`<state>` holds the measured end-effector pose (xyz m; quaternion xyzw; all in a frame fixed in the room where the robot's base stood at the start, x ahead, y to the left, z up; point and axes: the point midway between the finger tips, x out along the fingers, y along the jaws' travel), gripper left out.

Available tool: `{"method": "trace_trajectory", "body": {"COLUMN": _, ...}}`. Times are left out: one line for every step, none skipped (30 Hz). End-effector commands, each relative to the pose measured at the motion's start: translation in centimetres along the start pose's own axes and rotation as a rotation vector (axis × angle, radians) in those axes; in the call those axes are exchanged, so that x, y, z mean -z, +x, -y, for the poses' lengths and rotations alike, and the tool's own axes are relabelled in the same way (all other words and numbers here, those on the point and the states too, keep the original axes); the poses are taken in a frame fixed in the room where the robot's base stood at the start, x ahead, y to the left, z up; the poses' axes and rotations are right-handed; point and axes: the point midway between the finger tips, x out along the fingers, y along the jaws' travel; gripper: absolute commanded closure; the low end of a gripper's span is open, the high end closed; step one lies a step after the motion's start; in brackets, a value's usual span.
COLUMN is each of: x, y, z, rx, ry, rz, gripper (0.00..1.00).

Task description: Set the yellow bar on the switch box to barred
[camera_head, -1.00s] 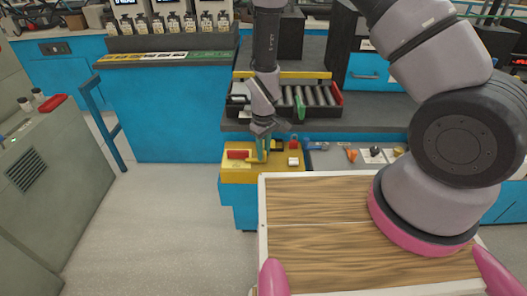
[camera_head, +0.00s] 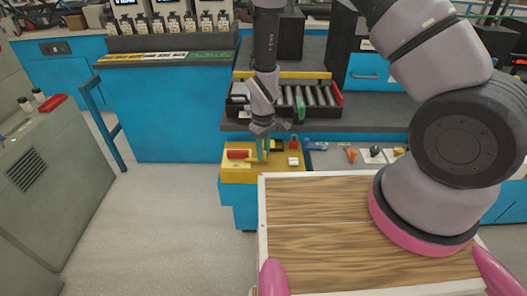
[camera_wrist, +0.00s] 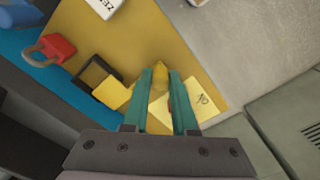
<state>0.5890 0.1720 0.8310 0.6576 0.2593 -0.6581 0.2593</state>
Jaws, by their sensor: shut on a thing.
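The switch box (camera_head: 235,177) has a yellow top and a blue body, and stands in front of the grey bench. My gripper (camera_head: 263,158) points down over its top, beside a red part (camera_head: 238,154). In the wrist view, the green fingers (camera_wrist: 161,75) are closed around the narrow yellow bar (camera_wrist: 158,83), whose end shows between them. A black square frame (camera_wrist: 98,72) and a yellow piece lie just left of the fingers. A pale marked label (camera_wrist: 202,98) is to the right. The fingers hide part of the bar, so its exact setting cannot be read.
A red padlock (camera_wrist: 53,48) and a white label (camera_wrist: 104,5) are on the box top. A wooden-topped surface (camera_head: 315,205) stands close in front. Open floor (camera_head: 150,220) lies to the left.

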Motion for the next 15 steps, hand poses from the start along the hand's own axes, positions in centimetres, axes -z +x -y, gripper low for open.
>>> {"method": "trace_trajectory", "body": {"x": 0.4, "y": 0.0, "z": 0.3, "rx": 0.0, "ry": -0.002, "rz": -0.002, "gripper": 1.0}}
{"method": "trace_trajectory", "body": {"x": 0.7, "y": 0.0, "z": 0.6, "rx": 0.0, "ry": -0.003, "rz": -0.003, "gripper": 1.0}}
{"method": "trace_trajectory", "body": {"x": 1.0, "y": 0.0, "z": 0.9, "rx": 0.0, "ry": -0.004, "rz": -0.003, "gripper": 1.0}}
{"method": "trace_trajectory", "body": {"x": 1.3, "y": 0.0, "z": 1.3, "rx": 0.0, "ry": -0.005, "rz": -0.003, "gripper": 1.0}}
{"method": "trace_trajectory", "body": {"x": 1.6, "y": 0.0, "z": 1.6, "rx": 0.0, "ry": -0.005, "rz": -0.003, "gripper": 1.0}}
{"method": "trace_trajectory", "body": {"x": 1.9, "y": -0.1, "z": 1.8, "rx": 0.0, "ry": -0.004, "rz": -0.003, "gripper": 1.0}}
{"method": "trace_trajectory", "body": {"x": 1.9, "y": -0.1, "z": 1.9, "rx": 0.0, "ry": -0.002, "rz": -0.003, "gripper": 1.0}}
{"method": "trace_trajectory", "body": {"x": 2.0, "y": -0.1, "z": 1.9, "rx": 0.0, "ry": -0.001, "rz": -0.003, "gripper": 1.0}}
{"method": "trace_trajectory", "body": {"x": 2.0, "y": -0.1, "z": 1.9, "rx": 0.0, "ry": -0.001, "rz": -0.003, "gripper": 1.0}}
{"method": "trace_trajectory", "body": {"x": 2.0, "y": -0.1, "z": 1.9, "rx": 0.001, "ry": -0.001, "rz": -0.003, "gripper": 1.0}}
{"method": "trace_trajectory", "body": {"x": 2.0, "y": -0.1, "z": 1.9, "rx": 0.001, "ry": -0.001, "rz": -0.004, "gripper": 1.0}}
{"method": "trace_trajectory", "body": {"x": 2.0, "y": -0.1, "z": 1.9, "rx": 0.001, "ry": -0.002, "rz": -0.004, "gripper": 1.0}}
{"method": "trace_trajectory", "body": {"x": 2.0, "y": -0.1, "z": 1.9, "rx": 0.001, "ry": -0.002, "rz": -0.004, "gripper": 1.0}}
{"method": "trace_trajectory", "body": {"x": 2.0, "y": -0.1, "z": 2.0, "rx": 0.001, "ry": -0.002, "rz": -0.005, "gripper": 1.0}}
{"method": "trace_trajectory", "body": {"x": 2.0, "y": -0.1, "z": 2.0, "rx": 0.001, "ry": -0.003, "rz": -0.005, "gripper": 0.59}}
